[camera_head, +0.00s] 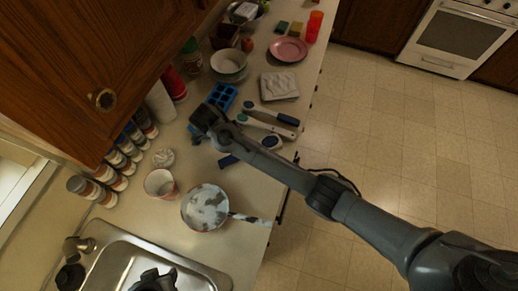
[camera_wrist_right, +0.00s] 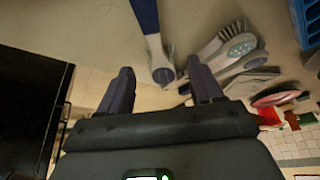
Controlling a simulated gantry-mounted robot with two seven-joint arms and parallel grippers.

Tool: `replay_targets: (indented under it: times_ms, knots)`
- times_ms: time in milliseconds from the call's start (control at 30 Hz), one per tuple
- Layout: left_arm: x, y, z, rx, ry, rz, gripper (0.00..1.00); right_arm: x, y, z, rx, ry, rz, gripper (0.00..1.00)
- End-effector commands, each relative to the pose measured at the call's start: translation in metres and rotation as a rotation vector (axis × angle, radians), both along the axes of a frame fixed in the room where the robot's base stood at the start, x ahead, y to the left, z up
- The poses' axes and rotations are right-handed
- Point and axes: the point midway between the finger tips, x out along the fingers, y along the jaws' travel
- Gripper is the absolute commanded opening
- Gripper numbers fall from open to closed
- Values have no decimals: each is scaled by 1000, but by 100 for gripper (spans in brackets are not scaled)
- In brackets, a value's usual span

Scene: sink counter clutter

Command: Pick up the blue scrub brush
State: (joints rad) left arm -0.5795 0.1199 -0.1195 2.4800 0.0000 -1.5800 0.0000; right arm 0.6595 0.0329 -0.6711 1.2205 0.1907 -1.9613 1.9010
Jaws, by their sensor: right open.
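A blue-handled scrub brush (camera_head: 228,160) lies on the counter, partly hidden under my right arm in the head view. In the right wrist view its blue handle (camera_wrist_right: 146,14) runs down from the top edge, and its pale end shows between my fingers. My right gripper (camera_head: 200,123) is open and empty over the counter, beside the blue tray; its spread fingers also show in the wrist view (camera_wrist_right: 163,84). A second, white brush (camera_head: 262,124) lies close by; its bristled head (camera_wrist_right: 235,46) is right of the fingers. A dark shape at the sink appears to be my left gripper (camera_head: 154,281), its jaws unclear.
A blue tray (camera_head: 221,97) and a white square dish (camera_head: 280,86) lie beyond the brushes. A cup (camera_head: 160,183) and a pan (camera_head: 204,207) stand nearer the sink (camera_head: 200,271). Several spice jars (camera_head: 118,160) line the wall. The counter's front edge is close.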

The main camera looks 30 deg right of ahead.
Motion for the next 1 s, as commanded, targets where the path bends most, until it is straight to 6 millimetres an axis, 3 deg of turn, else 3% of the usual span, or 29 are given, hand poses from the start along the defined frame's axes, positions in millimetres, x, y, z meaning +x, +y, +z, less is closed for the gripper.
replay_targets:
  times_ms: [233,567,800,1000]
  knots:
    - [0,-2,6,-8,0,4,43,-1,-13,-30,-1,3,-3,65]
    - [0,-1,12,-4,1,1,43,-4,-22,-49,0,4,-2,65]
    - [0,1,20,4,-1,-4,43,-7,-34,-77,-1,3,-1,65]
    - [0,1,21,6,0,-5,43,-7,-38,-88,0,0,1,65]
